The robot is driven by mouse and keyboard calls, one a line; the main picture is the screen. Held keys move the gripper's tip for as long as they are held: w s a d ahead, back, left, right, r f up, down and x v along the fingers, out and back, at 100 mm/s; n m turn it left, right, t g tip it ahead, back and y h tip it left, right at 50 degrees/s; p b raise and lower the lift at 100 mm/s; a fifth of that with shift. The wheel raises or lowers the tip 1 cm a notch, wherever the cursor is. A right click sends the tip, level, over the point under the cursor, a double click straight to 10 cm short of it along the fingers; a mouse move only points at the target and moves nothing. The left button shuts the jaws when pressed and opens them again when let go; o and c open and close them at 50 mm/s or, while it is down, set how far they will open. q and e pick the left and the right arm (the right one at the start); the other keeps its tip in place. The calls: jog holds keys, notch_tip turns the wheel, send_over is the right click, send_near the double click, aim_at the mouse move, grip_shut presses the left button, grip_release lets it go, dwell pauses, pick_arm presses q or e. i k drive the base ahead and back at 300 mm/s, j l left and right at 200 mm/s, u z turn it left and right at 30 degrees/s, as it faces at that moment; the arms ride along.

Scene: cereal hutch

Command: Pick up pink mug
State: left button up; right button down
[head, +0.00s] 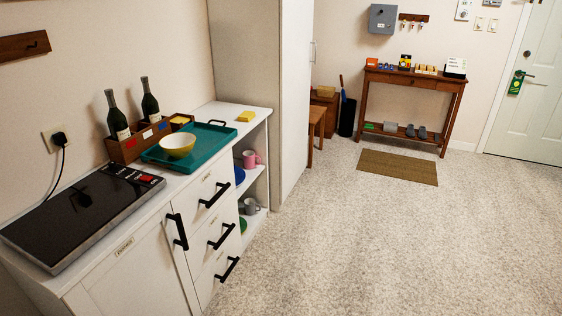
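The pink mug (250,159) stands on the upper open shelf at the right end of the white cabinet (128,281). It is partly in the shade of the cabinet top. A blue dish (239,174) is beside it on the left, partly hidden by the cabinet front. Neither of my grippers is in the head view, so I cannot see whether they are open or shut.
A grey mug (251,206) and a green item (243,225) sit on the lower shelf. Black drawer handles (221,236) jut from the cabinet front. A teal tray (205,140) holds a yellow bowl (177,144) on top. A tall cupboard (296,90) stands behind. The carpet (370,240) is clear.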

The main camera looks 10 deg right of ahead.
aim_at(252, 160)
jog(key=i+u, duration=0.1)
jog(key=u, duration=0.4)
jog(key=i+l+u, duration=0.55)
jog(key=l, duration=0.15)
jog(key=i+l, duration=0.15)
jog(key=l, duration=0.2)
jog(key=i+l+u, duration=0.15)
jog(key=l, duration=0.2)
jog(key=i+l, duration=0.1)
jog(key=l, duration=0.2)
jog(key=i+l+u, duration=0.1)
jog(key=l, duration=0.3)
jog(key=i+l, duration=0.1)
jog(key=l, duration=0.25)
jog(key=i+l, duration=0.15)
jog(key=l, duration=0.15)
jog(key=i+l, duration=0.1)
jog(key=l, duration=0.25)
jog(key=i+l, duration=0.15)
jog(key=l, duration=0.15)
jog(key=i+l+u, duration=0.1)
jog(key=l, duration=0.2)
